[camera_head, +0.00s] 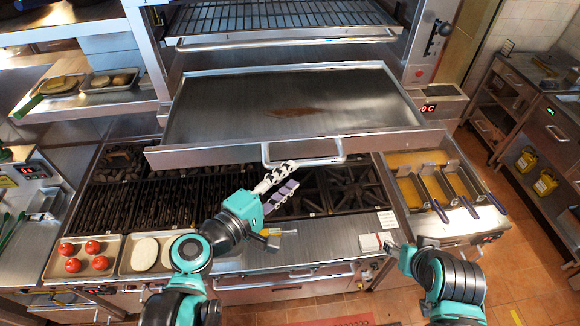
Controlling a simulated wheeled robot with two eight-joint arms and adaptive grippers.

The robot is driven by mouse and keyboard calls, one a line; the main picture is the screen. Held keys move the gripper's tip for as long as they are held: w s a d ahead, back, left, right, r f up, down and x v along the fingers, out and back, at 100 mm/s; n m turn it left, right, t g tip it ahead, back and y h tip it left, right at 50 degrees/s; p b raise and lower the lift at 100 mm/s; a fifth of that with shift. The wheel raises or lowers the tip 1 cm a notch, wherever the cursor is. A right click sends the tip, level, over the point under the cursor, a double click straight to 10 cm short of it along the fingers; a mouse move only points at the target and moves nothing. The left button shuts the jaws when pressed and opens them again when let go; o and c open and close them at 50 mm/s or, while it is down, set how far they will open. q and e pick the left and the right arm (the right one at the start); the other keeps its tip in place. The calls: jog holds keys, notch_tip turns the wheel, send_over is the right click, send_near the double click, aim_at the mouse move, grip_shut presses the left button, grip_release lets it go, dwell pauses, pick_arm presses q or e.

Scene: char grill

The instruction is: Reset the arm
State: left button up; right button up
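My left arm comes in from the lower left. Its teal gripper (292,176) reaches over the grill and burners. Its pale finger and purple-grey finger are apart, with a gap between them and nothing seen in it. The fingertips are just below the handle (268,153) of a pulled-out metal griddle drawer (210,115); I cannot tell whether they touch it. My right arm (450,280) is at the lower right.
Trays of tomatoes (72,265) and pale round food (145,255) are at the left front. Fryer baskets (436,186) with handles stick out at the right. A wire rack (270,18) is above the drawer. Open floor (530,260) lies at the right.

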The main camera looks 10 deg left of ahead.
pick_arm(q)
jog(key=s+a+f+m+g+y+b, duration=0.1)
jog(key=f+m+b, duration=0.3)
jog(key=f+b, duration=0.8)
jog(key=s+a+f+m+g+y+b, duration=0.2)
jog(key=f+b, duration=1)
jog(key=f, duration=0.8)
jog(key=s+a+f+m+g+y+b, duration=0.1)
jog(key=a+f+m+g+y+b, duration=0.3)
jog(key=f+m+b, duration=0.4)
notch_tip(320, 180, down, 8)
jog(key=b, duration=0.4)
jog(key=shift+s+f+g, duration=0.15)
jog(key=shift+s+g, duration=0.05)
jog(key=shift+g, duration=0.2)
